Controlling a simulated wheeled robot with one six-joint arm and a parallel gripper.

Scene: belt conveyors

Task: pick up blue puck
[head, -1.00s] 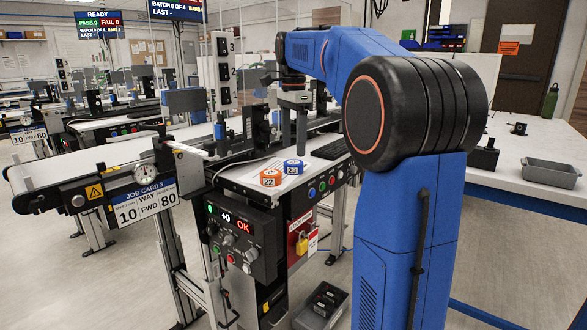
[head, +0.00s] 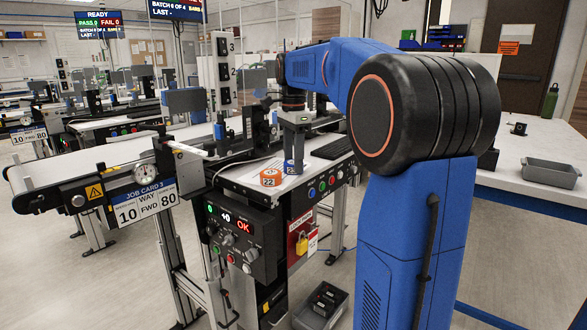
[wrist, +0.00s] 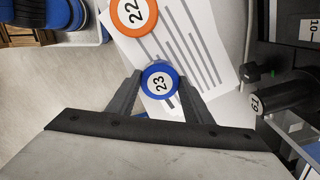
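The blue puck (head: 292,167), marked 23, rests on the white worktop of the near conveyor station and is partly hidden by a finger in the head view. In the wrist view the blue puck (wrist: 160,68) lies flat at the mouth of my gripper (wrist: 160,84), between the two fingertips. The fingers are spread, one on each side of it, and I cannot tell whether they touch it. In the head view my gripper (head: 294,156) points down over the puck.
An orange puck (head: 270,177), marked 22, sits close to the blue one. A printed sheet (wrist: 190,50) lies under the pucks. A control box (head: 243,232) with knobs is on the station's front, and a conveyor belt (head: 110,155) runs left.

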